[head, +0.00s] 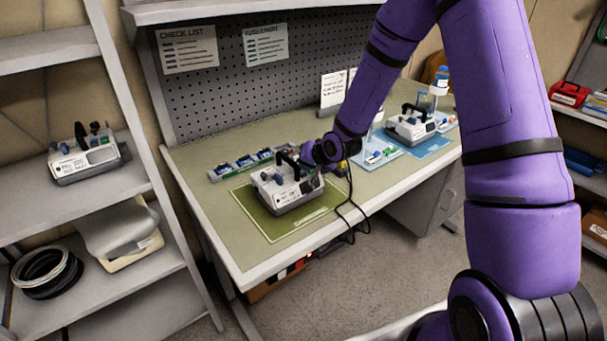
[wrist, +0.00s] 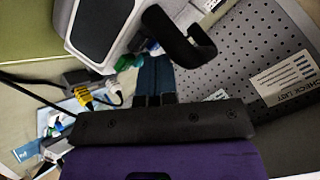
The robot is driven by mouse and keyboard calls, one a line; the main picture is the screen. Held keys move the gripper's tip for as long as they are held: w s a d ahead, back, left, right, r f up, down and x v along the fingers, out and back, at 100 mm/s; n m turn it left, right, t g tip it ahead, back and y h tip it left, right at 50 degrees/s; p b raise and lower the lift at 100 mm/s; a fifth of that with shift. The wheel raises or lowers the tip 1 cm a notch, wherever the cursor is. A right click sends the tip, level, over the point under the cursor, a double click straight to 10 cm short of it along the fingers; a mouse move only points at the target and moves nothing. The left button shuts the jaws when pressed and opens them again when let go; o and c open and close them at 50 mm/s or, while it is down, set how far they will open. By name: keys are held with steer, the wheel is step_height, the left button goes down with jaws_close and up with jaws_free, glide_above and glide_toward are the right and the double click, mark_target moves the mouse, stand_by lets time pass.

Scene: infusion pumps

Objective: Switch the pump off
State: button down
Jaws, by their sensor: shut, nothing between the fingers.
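A white and grey pump (head: 272,192) with a black carry handle sits on a green mat (head: 245,206) on the workbench. My gripper (head: 309,155) is at the pump's back right, close to its upper part. In the wrist view, the fingers of my gripper (wrist: 154,66) are shut and empty, with their tips by the pump (wrist: 104,24). The black handle (wrist: 180,38) rises beside the tips, and small green and blue parts lie close to them. I cannot tell whether the tips touch the pump. The power switch cannot be made out.
A second pump (head: 408,128) stands on a blue mat farther right. A third pump (head: 85,160) sits on the left shelf. A tray of blue items (head: 240,166) lies behind the green mat. Black cables (head: 350,200) hang over the bench's front edge. A pegboard (head: 240,85) backs the bench.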

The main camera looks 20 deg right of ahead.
mark_target(305, 173)
steer(key=shift+r, duration=0.4)
steer(key=shift+r, duration=0.1)
steer(key=shift+r, duration=2.4)
